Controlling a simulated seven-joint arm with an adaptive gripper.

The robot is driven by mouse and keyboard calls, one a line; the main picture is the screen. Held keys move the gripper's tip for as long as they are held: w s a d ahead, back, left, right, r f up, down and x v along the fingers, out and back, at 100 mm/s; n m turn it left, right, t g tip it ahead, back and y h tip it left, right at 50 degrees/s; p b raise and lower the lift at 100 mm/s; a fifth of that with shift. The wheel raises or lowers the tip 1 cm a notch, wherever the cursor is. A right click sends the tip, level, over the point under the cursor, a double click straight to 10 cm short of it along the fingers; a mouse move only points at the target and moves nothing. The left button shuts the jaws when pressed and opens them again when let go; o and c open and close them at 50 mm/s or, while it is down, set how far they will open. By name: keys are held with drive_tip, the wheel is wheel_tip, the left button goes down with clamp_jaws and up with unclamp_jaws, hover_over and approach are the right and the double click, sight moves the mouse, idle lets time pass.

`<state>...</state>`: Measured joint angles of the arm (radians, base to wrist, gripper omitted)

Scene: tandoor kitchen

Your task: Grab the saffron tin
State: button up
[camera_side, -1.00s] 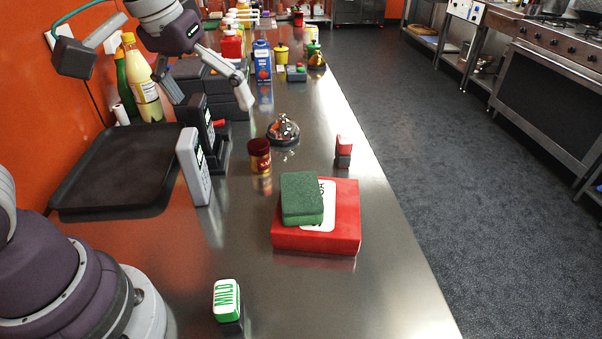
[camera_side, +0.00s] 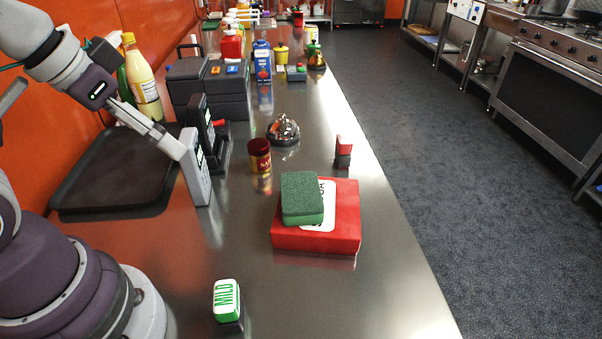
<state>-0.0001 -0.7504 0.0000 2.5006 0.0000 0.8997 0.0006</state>
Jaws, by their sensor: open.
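The saffron tin (camera_side: 260,161) is a small gold-brown jar with a dark red lid and a label partly reading "SA". It stands upright on the steel counter, left of the middle of the picture. My gripper (camera_side: 174,146) is open and empty, to the left of the tin and clearly apart from it. Its light finger points down and right, with the tip appearing close to the upright white device; I cannot tell if they touch. The other finger is mostly hidden.
The white device (camera_side: 195,172) and a black stand (camera_side: 215,140) are between my gripper and the tin. A bell-like metal item (camera_side: 284,131) stands behind the tin. A red box (camera_side: 344,226) with a green sponge (camera_side: 301,196) lies in front. A dark tray (camera_side: 75,185) is left.

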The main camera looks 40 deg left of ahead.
idle(0.3)
drive_tip(key=shift+c, duration=1.3)
drive_tip(key=n+g+y, duration=0.3)
drive_tip(key=n, duration=0.7)
hover_over(258, 145)
drive_tip(key=s+d, duration=0.2)
drive_tip(key=d, duration=0.1)
wheel_tip(258, 145, down, 10)
drive_tip(key=x, duration=0.6)
drive_tip(key=a+x, duration=0.1)
drive_tip(key=x, duration=0.2)
drive_tip(key=shift+w+f, duration=0.1)
drive_tip(key=shift+w, duration=0.15)
